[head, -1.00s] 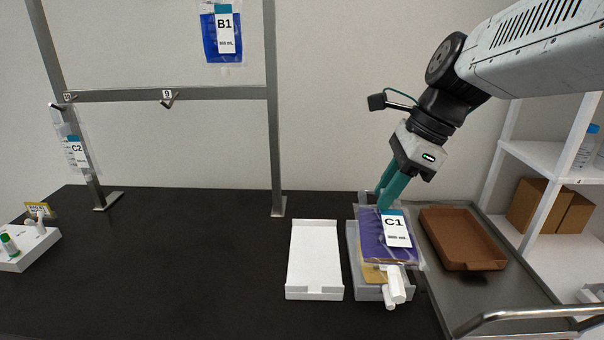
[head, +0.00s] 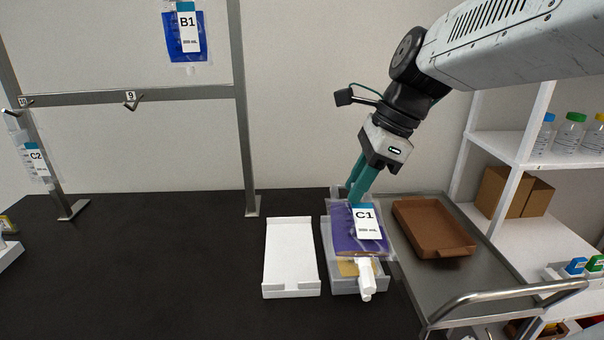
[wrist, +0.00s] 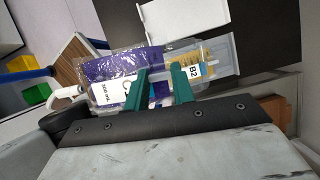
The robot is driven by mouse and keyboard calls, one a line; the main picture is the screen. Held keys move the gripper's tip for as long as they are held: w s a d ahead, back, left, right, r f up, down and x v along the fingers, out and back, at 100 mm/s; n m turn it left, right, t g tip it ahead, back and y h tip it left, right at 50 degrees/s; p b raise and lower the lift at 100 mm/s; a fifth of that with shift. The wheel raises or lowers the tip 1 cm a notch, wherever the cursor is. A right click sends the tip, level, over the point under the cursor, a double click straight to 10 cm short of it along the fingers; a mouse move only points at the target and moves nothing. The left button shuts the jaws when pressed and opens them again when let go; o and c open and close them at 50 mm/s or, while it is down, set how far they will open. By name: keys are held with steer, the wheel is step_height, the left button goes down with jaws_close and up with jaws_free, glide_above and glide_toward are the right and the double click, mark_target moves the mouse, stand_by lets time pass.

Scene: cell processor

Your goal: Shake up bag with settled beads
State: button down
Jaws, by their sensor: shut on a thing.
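The C1 bag (head: 345,240) is a clear pouch with purple contents, a white label, a tan strip along its lower edge and a white port at its near end. My gripper (head: 355,198) is shut on the bag's far, upper end and holds it over a grey tray (head: 374,285). A yellowish bag labelled B2 (wrist: 205,69) lies in that tray, partly hidden under C1. In the wrist view, C1 (wrist: 105,68) shows beside my green fingers (wrist: 162,75). Whether C1 touches the tray is unclear.
An empty white tray (head: 292,262) stands to the left. A brown tray (head: 432,228) lies on a metal cart (head: 410,285) to the right. Bag B1 (head: 186,38) and bag C2 (head: 36,160) hang on the metal rack (head: 140,96).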

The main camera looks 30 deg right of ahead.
steer(key=m, duration=0.2)
steer(key=m+t+h, duration=0.1)
steer(key=m, duration=0.2)
steer(key=shift+m+t, duration=0.3)
steer(key=n+g, duration=0.1)
steer(key=n, duration=0.4)
steer(key=n+g+y, duration=0.1)
steer(key=n, duration=0.1)
steer(key=shift+w+n+g, duration=0.1)
steer(key=shift+n+g, duration=0.2)
steer(key=shift+n, duration=0.1)
steer(key=n+g, duration=0.2)
steer(key=n, duration=0.3)
steer(key=shift+n, duration=0.4)
